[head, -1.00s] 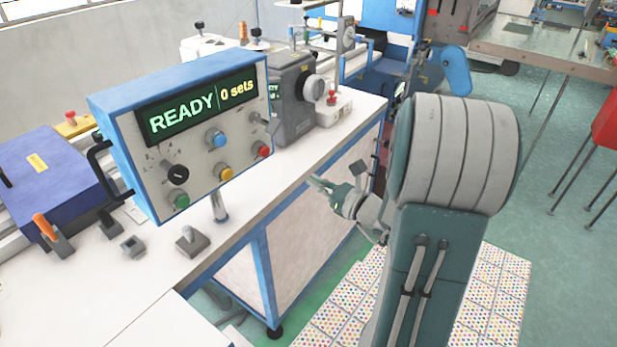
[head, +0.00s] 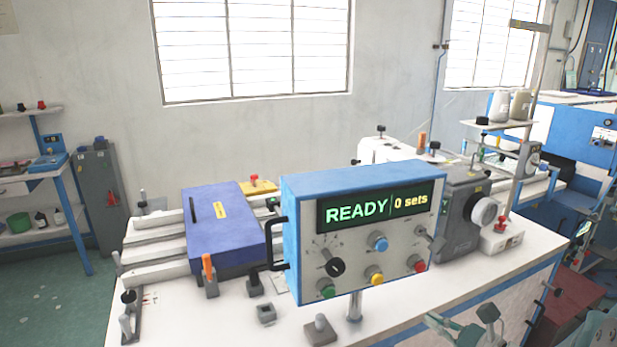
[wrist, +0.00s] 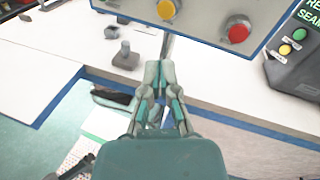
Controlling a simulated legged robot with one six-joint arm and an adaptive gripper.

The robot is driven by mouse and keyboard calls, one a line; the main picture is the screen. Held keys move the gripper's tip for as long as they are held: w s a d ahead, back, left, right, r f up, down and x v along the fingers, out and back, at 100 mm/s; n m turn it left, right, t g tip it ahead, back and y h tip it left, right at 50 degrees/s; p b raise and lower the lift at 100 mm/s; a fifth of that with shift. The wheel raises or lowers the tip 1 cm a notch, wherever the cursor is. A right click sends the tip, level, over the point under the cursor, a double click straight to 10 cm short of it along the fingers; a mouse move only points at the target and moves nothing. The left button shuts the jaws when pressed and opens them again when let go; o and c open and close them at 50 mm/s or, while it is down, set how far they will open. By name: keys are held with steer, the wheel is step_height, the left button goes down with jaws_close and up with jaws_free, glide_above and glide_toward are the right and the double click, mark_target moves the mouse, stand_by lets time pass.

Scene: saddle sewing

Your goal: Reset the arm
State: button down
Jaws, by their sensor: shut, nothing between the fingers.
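My gripper (wrist: 159,72) is shut and empty in the wrist view, its fingertips together in front of the table edge and below the control box. In the head view my gripper (head: 434,320) shows at the bottom right, close to the table's front edge; most of my arm is cut off. The blue-framed control box (head: 375,230) stands on a post on the white table. Its screen reads READY, 0 sets. It has a black knob and blue, green, yellow and red buttons. I cannot tell whether the gripper touches anything in the head view.
The white table (head: 200,318) carries a blue-topped unit (head: 222,222) at left and a grey machine (head: 462,215) at right. A small joystick (head: 320,328) stands at the front. A shelf bench (head: 62,190) stands at far left.

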steer(key=s+a+n+g+h, duration=0.1)
steer(key=s+a+n+g, duration=0.95)
steer(key=a+n, duration=0.45)
steer(key=s+d+r+n+t+h, duration=0.2)
steer(key=s+d+r+n+h, duration=0.2)
steer(key=n, duration=0.7)
steer(key=shift+s+n+h, duration=0.4)
steer(key=shift+s+h, duration=0.75)
steer(key=shift+h, duration=1.25)
